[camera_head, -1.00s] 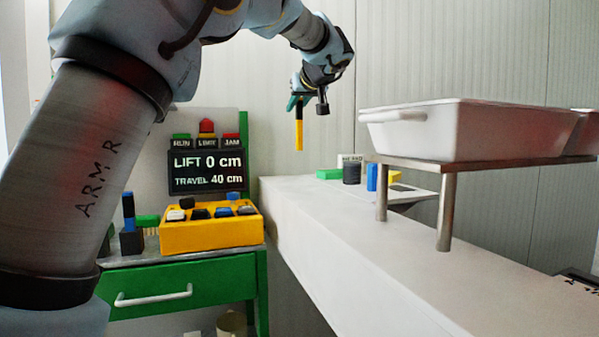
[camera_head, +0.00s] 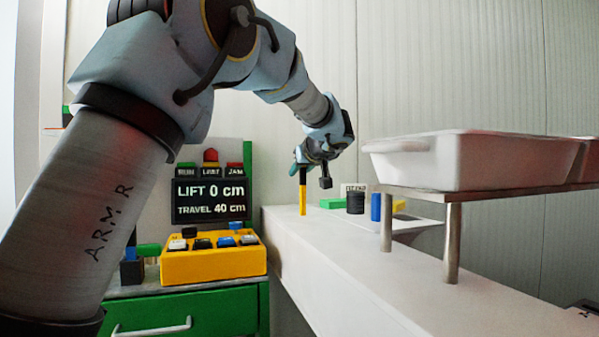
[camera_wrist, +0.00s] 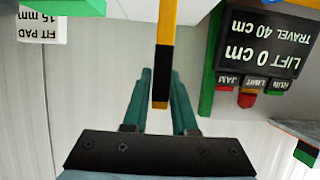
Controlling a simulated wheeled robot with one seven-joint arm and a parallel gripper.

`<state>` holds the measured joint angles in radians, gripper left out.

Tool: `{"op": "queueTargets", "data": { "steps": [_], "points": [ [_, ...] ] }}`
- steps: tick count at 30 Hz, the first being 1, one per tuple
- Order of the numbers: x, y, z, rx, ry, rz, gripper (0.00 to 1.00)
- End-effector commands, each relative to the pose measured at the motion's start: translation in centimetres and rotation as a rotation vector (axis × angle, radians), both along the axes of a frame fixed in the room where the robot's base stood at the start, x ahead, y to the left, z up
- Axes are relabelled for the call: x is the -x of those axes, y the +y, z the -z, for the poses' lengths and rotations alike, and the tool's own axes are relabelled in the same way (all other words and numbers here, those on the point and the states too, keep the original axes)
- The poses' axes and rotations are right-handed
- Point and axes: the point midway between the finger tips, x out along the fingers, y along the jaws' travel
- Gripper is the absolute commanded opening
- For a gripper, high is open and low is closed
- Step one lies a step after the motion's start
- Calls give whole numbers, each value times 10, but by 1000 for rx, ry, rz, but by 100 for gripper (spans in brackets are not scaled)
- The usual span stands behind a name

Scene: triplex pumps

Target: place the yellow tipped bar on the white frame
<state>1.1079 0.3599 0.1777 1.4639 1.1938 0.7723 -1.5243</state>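My gripper (camera_head: 302,168) is shut on the upper, dark end of the yellow tipped bar (camera_head: 303,198), which hangs upright with its yellow end down. In the wrist view the teal fingers (camera_wrist: 161,95) flank the bar's black end, and the yellow part (camera_wrist: 166,22) runs toward the top edge. The long white body (camera_head: 350,270), which looks like the white frame, reaches from the back toward the front right. The bar's lower tip appears at its far left end; I cannot tell whether it touches.
A green block (camera_head: 332,204), dark cylinder (camera_head: 355,203) and blue cylinder (camera_head: 376,207) stand right of the bar. A white tub (camera_head: 450,160) rests on a raised stand (camera_head: 452,240). A yellow button box (camera_head: 213,263) and display (camera_head: 211,200) stand left.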

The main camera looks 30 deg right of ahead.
Motion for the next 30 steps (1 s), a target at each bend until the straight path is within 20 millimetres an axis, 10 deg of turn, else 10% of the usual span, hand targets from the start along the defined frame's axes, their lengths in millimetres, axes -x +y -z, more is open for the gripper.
{"op": "queueTargets", "data": {
  "steps": [16, 30],
  "points": [
    [6, 0, -3, 1, -1, 2, 48],
    [87, 10, -35, 3, -1, 3, 48]
  ]
}}
